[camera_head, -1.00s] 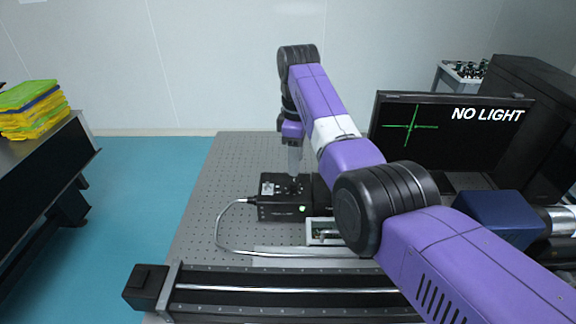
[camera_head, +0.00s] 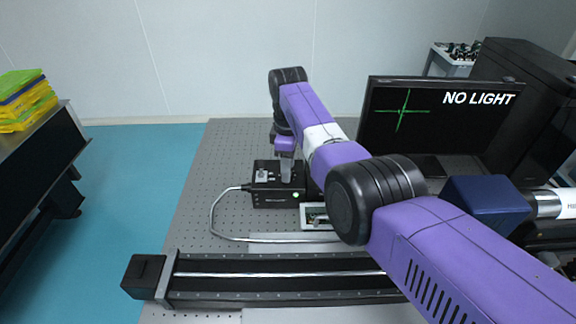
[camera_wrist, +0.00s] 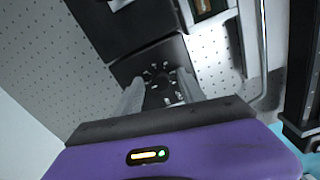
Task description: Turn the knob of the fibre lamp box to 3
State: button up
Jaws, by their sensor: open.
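The fibre lamp box (camera_head: 262,197) is a small black box on the perforated optical table, with a green light on its front and a silver cable leaving its left side. In the wrist view the box (camera_wrist: 150,68) shows white marks in a ring on its top. The knob (camera_wrist: 160,88) is dark and hard to make out between the fingers, and its setting cannot be read. My gripper (camera_head: 287,178) points down at the top of the box. In the wrist view my gripper (camera_wrist: 161,85) is open, its two grey fingers on either side of the dial area. Contact cannot be told.
A monitor (camera_head: 430,125) reads "NO LIGHT" with a green cross. A black linear rail (camera_head: 270,285) lies at the table's front. A small framed board (camera_head: 312,216) sits just right of the box. A blue block (camera_head: 485,203) stands at right. The table (camera_head: 205,170) is bare left of the box.

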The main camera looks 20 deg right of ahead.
grip_shut()
jog(key=shift+m, duration=0.3)
